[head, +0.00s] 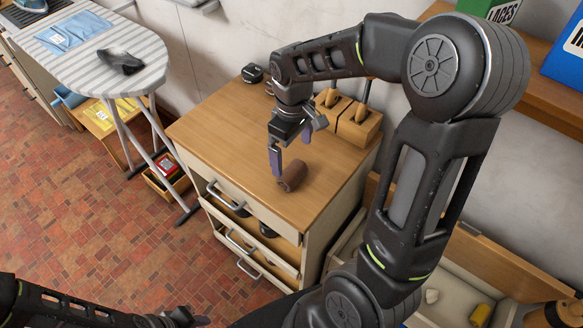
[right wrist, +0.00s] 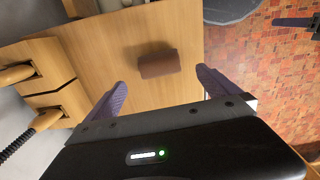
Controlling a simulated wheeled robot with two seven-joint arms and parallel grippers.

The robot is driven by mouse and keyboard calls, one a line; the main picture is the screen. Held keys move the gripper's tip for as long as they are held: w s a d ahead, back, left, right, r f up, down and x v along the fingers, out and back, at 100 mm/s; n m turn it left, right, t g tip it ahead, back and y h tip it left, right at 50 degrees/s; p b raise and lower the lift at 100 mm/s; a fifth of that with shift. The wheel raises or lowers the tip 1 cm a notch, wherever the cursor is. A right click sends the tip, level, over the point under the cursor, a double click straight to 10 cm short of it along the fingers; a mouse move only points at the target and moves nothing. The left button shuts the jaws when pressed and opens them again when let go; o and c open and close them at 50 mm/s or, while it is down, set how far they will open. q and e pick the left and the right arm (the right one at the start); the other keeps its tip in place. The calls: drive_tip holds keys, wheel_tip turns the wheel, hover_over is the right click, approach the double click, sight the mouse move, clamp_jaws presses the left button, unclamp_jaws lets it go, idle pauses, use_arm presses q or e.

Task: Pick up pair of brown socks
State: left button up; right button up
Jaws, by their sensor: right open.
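The pair of brown socks (head: 292,176) is a small rolled bundle lying on the wooden cabinet top, near its front edge. In the right wrist view the brown socks (right wrist: 159,63) lie beyond the fingertips, roughly between their lines. My right gripper (head: 290,147) is open and empty, just above and beside the socks. Its two purple fingers are spread wide in the right wrist view (right wrist: 160,88), with nothing between them. My left arm shows only at the bottom left of the head view, and its finger state is unclear.
The cabinet top (head: 225,125) is mostly clear. Wooden blocks with brush-like handles (head: 357,125) stand at its back right, and a small black object (head: 252,73) sits at the back left. The cabinet's drawers (head: 245,230) are partly open. An ironing board (head: 110,50) stands at the left.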

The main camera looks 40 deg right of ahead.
sight(291, 168)
drive_tip(key=shift+f, duration=1.35)
wheel_tip(291, 168, down, 5)
drive_tip(key=shift+w+f+p, duration=0.1)
drive_tip(key=shift+w+p, duration=0.05)
drive_tip(key=shift+p, duration=0.6)
drive_tip(key=shift+c, duration=0.2)
drive_tip(key=c, duration=1.4)
wheel_tip(291, 168, up, 10)
drive_tip(key=shift+r+b, duration=0.1)
drive_tip(key=shift+b, duration=0.45)
